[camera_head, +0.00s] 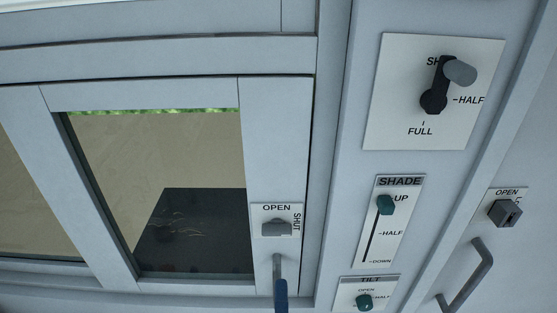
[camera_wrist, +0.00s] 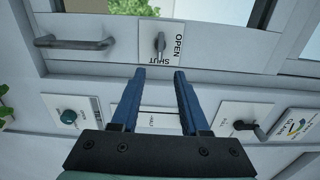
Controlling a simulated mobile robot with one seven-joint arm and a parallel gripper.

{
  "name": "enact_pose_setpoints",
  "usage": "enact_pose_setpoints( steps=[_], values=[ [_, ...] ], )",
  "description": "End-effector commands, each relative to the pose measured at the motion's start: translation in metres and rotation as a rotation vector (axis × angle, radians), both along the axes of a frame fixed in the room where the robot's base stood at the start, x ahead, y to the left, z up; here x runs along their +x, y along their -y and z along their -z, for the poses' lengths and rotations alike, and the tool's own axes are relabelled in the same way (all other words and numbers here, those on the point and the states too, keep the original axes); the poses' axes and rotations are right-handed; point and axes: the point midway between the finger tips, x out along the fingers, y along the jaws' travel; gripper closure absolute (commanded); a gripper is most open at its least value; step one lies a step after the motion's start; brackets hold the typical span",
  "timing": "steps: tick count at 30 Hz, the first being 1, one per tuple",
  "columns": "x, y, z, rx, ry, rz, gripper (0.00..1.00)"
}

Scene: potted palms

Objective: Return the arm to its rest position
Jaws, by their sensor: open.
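My gripper (camera_wrist: 160,78) shows in the wrist view with two dark blue fingers apart and nothing between them. The fingers point at a pale grey frame, just below a latch (camera_wrist: 160,42) on an OPEN/SHUT plate. I cannot tell how close the tips are to the surface. In the camera_head view a small dark blue piece (camera_head: 281,297) at the bottom edge looks like a fingertip of mine, overlapping the lower end of a grey window handle (camera_head: 277,266). The rest of my arm is out of that view.
Right of the window (camera_head: 160,160) are a black crank (camera_head: 434,99) on a dial plate, a SHADE slider (camera_head: 385,204) at UP and a green TILT knob (camera_head: 363,301). A second latch (camera_head: 505,213) and handle (camera_head: 467,275) stick out at far right. Leaves (camera_wrist: 4,103) show at the wrist view's left edge.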

Motion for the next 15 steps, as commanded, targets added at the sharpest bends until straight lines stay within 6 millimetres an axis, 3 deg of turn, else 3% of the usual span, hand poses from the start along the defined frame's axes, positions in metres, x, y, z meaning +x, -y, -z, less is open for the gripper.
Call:
enact_pose_setpoints(
  steps=[2,5,10,15],
  values=[
    [0.003,0.000,-0.004,-0.017,0.011,-0.002,0.55],
    [0.017,0.000,-0.029,-0.126,0.067,-0.009,0.55],
    [0.046,-0.003,-0.114,-0.480,0.242,0.016,0.55],
    [0.053,-0.007,-0.211,-0.856,0.417,0.129,0.55]
  ],
)
